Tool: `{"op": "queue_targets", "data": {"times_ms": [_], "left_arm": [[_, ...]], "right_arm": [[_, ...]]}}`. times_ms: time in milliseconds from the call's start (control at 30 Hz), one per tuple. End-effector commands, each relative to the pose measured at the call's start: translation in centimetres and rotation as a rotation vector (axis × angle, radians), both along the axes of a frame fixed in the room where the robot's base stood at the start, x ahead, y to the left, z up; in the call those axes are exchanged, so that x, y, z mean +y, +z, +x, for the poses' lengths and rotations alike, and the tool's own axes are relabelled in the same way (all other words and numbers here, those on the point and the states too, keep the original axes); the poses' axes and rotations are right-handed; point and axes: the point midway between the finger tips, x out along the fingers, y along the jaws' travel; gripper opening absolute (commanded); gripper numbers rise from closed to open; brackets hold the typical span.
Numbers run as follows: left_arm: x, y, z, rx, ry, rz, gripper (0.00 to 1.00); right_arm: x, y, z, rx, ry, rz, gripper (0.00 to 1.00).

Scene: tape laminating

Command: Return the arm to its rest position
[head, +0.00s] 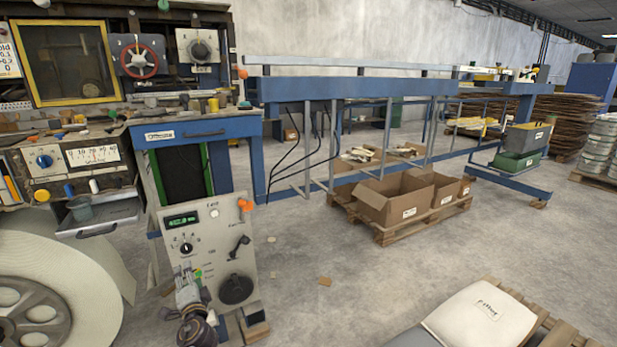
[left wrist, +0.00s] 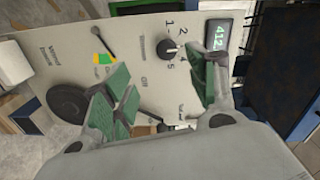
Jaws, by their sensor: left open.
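My left gripper (head: 190,291) is at the lower left of the head view, in front of the lower left part of a grey control panel. In the left wrist view my left gripper (left wrist: 160,88) shows two green-padded fingers spread apart, with nothing between them. The control panel (head: 215,235) stands upright, with a lit green display, a numbered dial, a lever and a large black knob. The panel also fills much of the left wrist view (left wrist: 138,60), behind the fingers. I cannot tell whether the fingers touch it. My right gripper is not in view.
A large white roll (head: 100,270) stands left of the panel. A blue-framed machine table (head: 350,88) runs back to the right. Cardboard boxes (head: 390,205) sit on a pallet at centre. A white sack (head: 480,318) lies at the lower right. The floor between is mostly clear.

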Motion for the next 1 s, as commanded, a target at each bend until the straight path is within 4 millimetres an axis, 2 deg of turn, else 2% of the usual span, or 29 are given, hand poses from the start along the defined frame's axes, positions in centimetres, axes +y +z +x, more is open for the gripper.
{"op": "queue_targets", "data": {"times_ms": [267, 467, 700, 1000], "left_arm": [[-0.9, -3.4, -5.1, 0.056, 0.08, -0.259, 0.58], [-2.7, -6.5, -9.8, 0.14, 0.145, -0.488, 0.58], [-6.3, -9.7, -16.0, 0.281, 0.211, -0.751, 0.58], [-12.0, -11.6, -23.9, 0.495, 0.262, -1.025, 0.58]], "right_arm": [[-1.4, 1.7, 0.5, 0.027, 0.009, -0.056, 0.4], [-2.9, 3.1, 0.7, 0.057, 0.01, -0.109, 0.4], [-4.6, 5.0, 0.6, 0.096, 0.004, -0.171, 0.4], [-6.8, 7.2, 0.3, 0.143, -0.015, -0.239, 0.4]]}}
